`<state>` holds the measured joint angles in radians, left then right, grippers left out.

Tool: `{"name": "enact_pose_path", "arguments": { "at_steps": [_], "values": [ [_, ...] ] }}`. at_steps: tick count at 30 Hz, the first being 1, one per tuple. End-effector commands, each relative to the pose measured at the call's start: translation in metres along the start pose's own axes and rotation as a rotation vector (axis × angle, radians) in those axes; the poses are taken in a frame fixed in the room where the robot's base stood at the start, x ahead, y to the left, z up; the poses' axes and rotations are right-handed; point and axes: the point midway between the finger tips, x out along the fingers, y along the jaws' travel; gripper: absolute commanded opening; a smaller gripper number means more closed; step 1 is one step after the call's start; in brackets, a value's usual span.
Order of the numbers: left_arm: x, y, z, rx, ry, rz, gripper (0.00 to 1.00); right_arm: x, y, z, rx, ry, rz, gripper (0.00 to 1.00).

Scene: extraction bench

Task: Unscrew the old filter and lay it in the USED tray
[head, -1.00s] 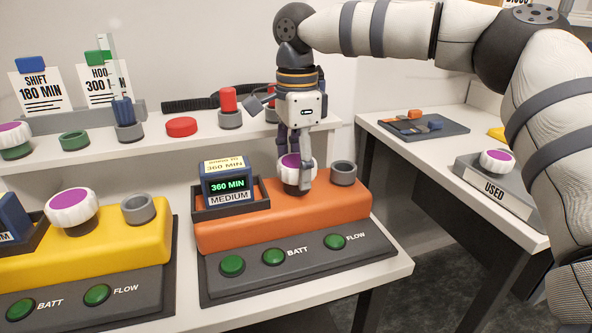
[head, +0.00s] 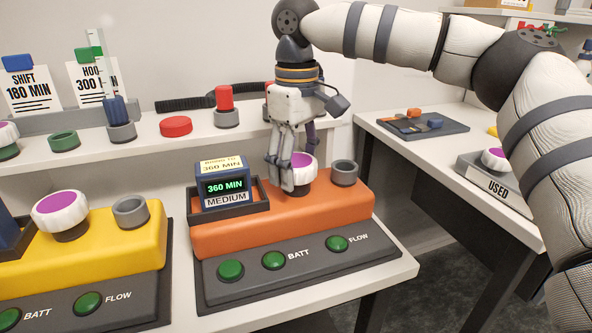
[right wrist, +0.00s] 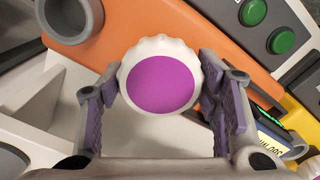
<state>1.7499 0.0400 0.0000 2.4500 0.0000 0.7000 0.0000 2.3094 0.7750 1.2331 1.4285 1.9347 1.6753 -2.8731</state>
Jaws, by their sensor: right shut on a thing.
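The filter is a white scalloped cap with a purple top (head: 302,166), on the orange unit (head: 340,206). My right gripper (head: 292,180) comes down from above and is shut on this filter. The right wrist view shows the purple-topped filter (right wrist: 163,84) between the two finger pads. The filter still sits at the orange unit, and its lower part is partly hidden by the fingers. The grey USED tray (head: 487,183) is on the right-hand table and holds another purple-topped white filter (head: 494,158). My left gripper is not in view.
A grey ring port (head: 344,172) stands just right of the held filter, and a blue display block (head: 225,187) just left. The yellow unit (head: 130,245) with its own filter (head: 61,210) is at left. A dark tray (head: 423,128) lies on the right-hand table. A floor gap separates the tables.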

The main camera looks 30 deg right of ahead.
Motion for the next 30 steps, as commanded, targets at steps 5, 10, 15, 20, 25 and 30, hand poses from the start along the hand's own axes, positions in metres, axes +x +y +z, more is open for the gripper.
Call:
{"name": "enact_pose_path", "arguments": {
  "at_steps": [5,10,15,20,25,30],
  "values": [
    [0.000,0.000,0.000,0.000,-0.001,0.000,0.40,0.001,0.000,0.000,0.001,-0.003,-0.001,0.80],
    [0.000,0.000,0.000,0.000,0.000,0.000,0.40,0.001,0.000,0.000,0.002,-0.002,-0.001,0.80],
    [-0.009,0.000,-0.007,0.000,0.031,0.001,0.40,-0.006,-0.001,0.001,0.093,0.008,0.003,0.80],
    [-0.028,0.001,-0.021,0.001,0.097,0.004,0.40,-0.009,-0.001,0.001,0.468,0.015,0.002,0.80],
    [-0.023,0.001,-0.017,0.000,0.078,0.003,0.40,0.000,0.000,0.000,0.844,0.000,0.001,0.80],
    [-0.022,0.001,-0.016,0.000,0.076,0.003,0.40,0.001,0.000,0.000,1.221,-0.002,0.002,0.80]
  ]
}}
